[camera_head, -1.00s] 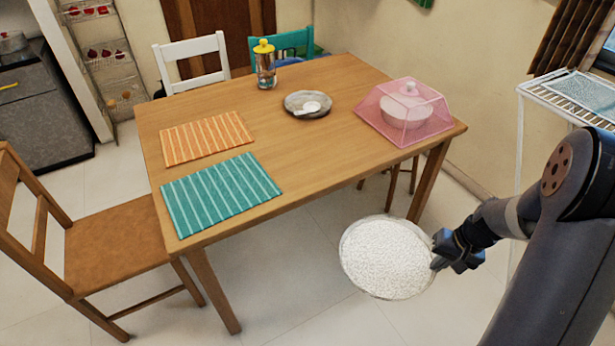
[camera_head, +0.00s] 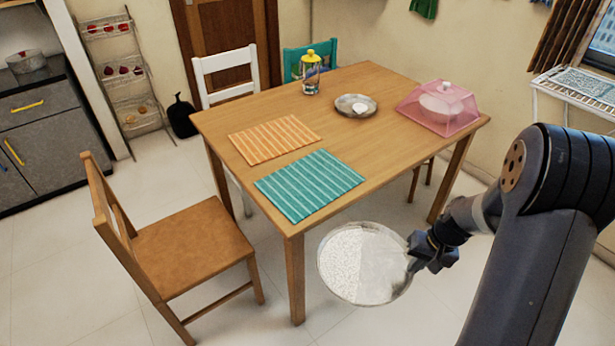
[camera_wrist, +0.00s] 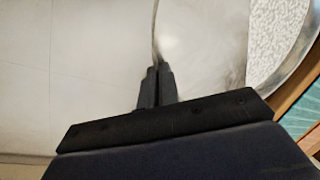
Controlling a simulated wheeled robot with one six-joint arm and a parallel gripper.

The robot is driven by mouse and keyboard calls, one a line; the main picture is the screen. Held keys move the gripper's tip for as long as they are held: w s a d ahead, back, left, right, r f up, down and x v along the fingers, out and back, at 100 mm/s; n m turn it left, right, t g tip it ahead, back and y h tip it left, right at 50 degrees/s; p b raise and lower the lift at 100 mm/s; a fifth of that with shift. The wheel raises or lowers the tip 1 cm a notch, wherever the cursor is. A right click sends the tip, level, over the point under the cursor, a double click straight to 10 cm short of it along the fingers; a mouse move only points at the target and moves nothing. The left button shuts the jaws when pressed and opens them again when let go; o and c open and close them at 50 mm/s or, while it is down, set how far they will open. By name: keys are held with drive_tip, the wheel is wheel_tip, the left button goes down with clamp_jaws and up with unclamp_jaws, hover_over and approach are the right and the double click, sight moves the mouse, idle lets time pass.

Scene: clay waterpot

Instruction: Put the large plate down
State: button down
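The large plate (camera_head: 350,262) is round, with a speckled white face and a thin metal-like rim. My gripper (camera_head: 418,252) is shut on its right edge and holds it in the air, tilted towards the head camera, in front of the table's near right side. In the wrist view the two dark fingers (camera_wrist: 156,82) pinch the rim of the plate (camera_wrist: 205,60). The wooden table (camera_head: 400,145) has a teal striped mat (camera_head: 309,184) at its near corner and an orange striped mat (camera_head: 274,138) behind it.
On the table stand a yellow-lidded jar (camera_head: 311,76), a small dish (camera_head: 345,103) and a pink cover (camera_head: 440,108) over a pot. A wooden chair (camera_head: 190,250) is at the left. The tabletop between the teal mat and pink cover is clear.

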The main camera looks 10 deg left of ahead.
drive_tip(key=s+a+r+m, duration=0.1)
drive_tip(key=s+a+r, duration=0.2)
drive_tip(key=a, duration=0.4)
drive_tip(key=s+a+r+m, duration=0.2)
drive_tip(key=s+a+r, duration=0.1)
drive_tip(key=a+r, duration=0.3)
drive_tip(key=s+a+r+m+t, duration=0.1)
drive_tip(key=s+a+r, duration=0.3)
drive_tip(key=a, duration=0.4)
drive_tip(key=shift+a+r+b, duration=0.15)
drive_tip(key=shift+r+b, duration=0.15)
drive_tip(key=shift+b, duration=0.15)
